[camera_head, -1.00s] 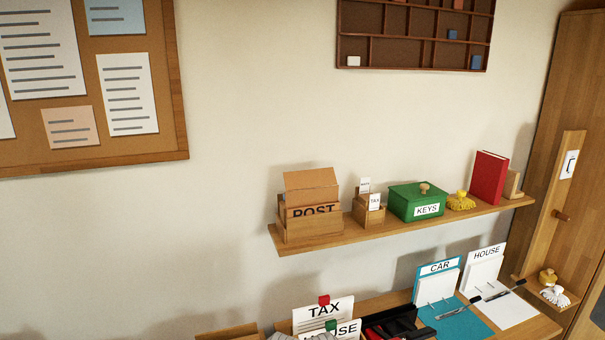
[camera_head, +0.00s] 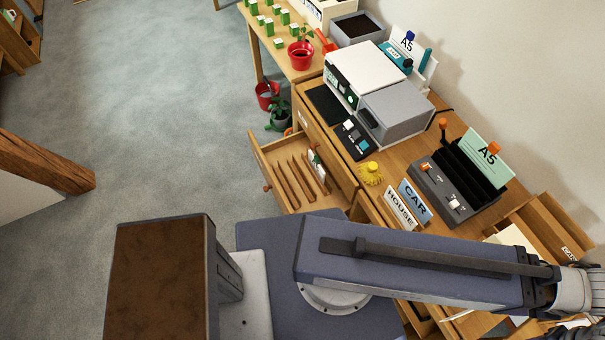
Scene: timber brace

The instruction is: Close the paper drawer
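A wooden drawer (camera_head: 268,172) is pulled out from the desk in the middle of the head view. Slanted wooden dividers (camera_head: 291,183) and a small white and green item lie inside it. A round brown knob (camera_head: 267,188) is on its front. No label on it can be read, so I cannot tell whether it is the paper drawer. My arm crosses the lower part of the view, hiding the desk front below the drawer. I see no gripper at the drawer, and neither gripper can be made out.
The desk carries a printer (camera_head: 367,72), a grey box (camera_head: 397,112), a yellow tassel (camera_head: 371,173), CAR and HOUSE cards and a dark A5 binding device (camera_head: 457,187). A red pot (camera_head: 267,96) stands beyond the drawer. Open carpet (camera_head: 150,110) lies to the left; a timber beam (camera_head: 45,162) juts in.

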